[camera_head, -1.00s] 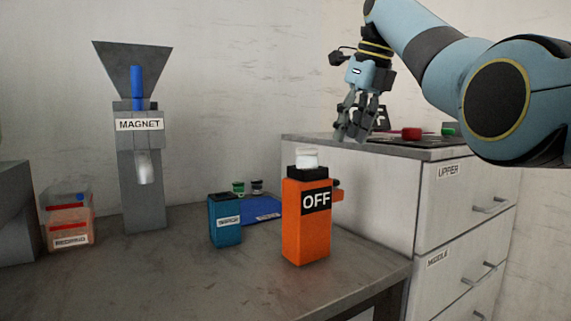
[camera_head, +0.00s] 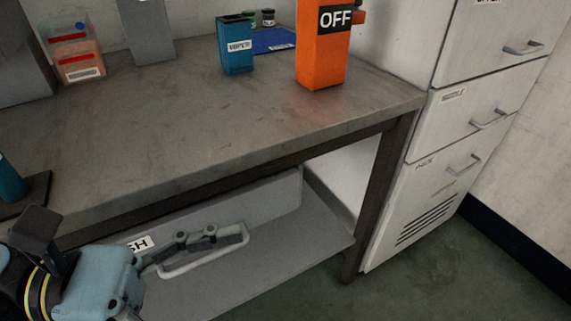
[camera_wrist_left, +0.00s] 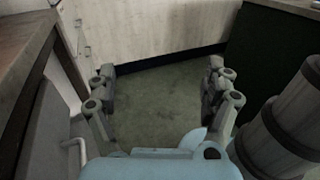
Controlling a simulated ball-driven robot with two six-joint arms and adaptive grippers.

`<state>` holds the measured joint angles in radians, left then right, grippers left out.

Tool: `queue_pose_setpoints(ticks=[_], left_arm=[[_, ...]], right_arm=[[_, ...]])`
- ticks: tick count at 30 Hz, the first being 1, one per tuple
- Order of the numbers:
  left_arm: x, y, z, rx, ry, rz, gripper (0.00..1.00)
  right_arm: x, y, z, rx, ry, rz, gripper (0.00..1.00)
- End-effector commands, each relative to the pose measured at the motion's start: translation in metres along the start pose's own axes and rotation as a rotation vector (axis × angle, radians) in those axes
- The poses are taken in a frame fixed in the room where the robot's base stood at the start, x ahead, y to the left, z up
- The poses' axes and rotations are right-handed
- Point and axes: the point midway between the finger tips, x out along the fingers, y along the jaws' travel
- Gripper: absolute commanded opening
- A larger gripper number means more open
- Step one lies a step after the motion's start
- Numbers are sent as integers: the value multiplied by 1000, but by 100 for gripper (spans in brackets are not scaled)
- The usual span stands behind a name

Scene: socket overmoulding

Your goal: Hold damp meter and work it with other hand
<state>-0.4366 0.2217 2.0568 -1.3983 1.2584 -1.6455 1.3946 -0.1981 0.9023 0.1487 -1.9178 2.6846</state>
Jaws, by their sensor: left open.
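An orange box marked OFF (camera_head: 322,55) stands upright on the workbench, its top cut off by the picture edge. It may be the damp meter, but I cannot tell for sure. My left gripper (camera_head: 212,240) is low at the left in the head view, in front of the bench's lower shelf and well apart from the orange box. My right gripper is not in view.
A blue labelled box (camera_head: 236,48) and a blue mat (camera_head: 270,41) are beside the orange box. A clear bin (camera_head: 78,58) stands at the back left. The bench top (camera_head: 200,120) is largely bare. A drawer cabinet (camera_head: 465,125) stands right. A handled grey bin (camera_head: 275,215) is below the bench.

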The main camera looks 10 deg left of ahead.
Motion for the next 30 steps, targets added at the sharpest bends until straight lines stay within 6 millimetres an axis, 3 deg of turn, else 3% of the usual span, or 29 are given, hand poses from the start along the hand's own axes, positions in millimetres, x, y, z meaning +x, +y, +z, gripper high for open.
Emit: queue_pose_setpoints(ticks=[1,4,8,14,18,21,25,30], left_arm=[[3,2,22,37,-28,-11,85],[12,20,62,99,-67,-10,85],[25,74,73,105,-49,51,85],[46,178,84,65,-10,185,85],[63,259,110,24,-2,289,85],[75,306,135,-1,-6,349,85],[86,347,164,-25,-15,403,85],[94,371,184,-41,-23,437,85]], right_arm=[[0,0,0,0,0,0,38],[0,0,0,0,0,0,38],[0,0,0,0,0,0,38],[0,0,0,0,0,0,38],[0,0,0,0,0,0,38],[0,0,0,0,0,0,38],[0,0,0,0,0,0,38],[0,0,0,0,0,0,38]])
